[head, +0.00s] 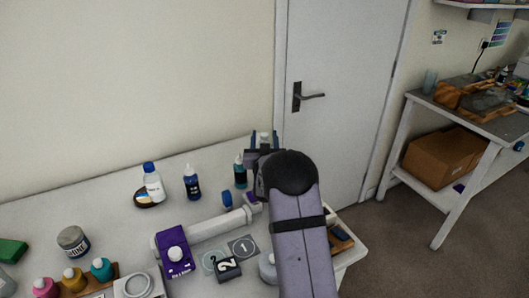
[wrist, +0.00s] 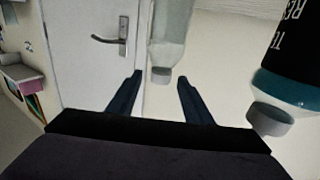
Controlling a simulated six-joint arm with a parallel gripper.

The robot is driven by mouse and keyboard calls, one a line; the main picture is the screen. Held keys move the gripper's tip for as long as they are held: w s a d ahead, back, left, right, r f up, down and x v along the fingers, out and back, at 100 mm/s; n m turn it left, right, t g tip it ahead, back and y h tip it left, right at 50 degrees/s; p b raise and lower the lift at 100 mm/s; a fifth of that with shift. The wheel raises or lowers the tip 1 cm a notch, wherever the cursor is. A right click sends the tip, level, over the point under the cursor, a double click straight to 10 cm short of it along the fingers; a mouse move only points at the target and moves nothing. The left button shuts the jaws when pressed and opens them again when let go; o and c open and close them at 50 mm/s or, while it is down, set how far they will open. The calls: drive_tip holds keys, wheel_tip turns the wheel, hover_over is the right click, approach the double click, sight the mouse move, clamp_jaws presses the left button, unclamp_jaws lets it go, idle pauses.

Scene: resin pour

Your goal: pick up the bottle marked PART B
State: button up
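I cannot read PART B on any bottle. A pale, clear bottle with a grey cap (wrist: 172,35) stands just in front of my gripper (wrist: 160,77). In the wrist view, which is upside down, its cap lies between the two blue fingertips, with gaps on both sides. In the head view, my gripper (head: 264,142) is at the table's far right, and the bottle's cap (head: 265,135) shows between the fingers; its body is mostly hidden. A teal bottle with a black label (head: 240,172) stands close to the left; it also shows at the wrist view's right edge (wrist: 290,85), lettering partly cut off.
A blue bottle (head: 192,184) and a white bottle with a blue cap (head: 153,182) stand farther left. The door (head: 335,90) is behind.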

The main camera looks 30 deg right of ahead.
clamp_jaws()
drive_tip(key=shift+r, duration=0.1)
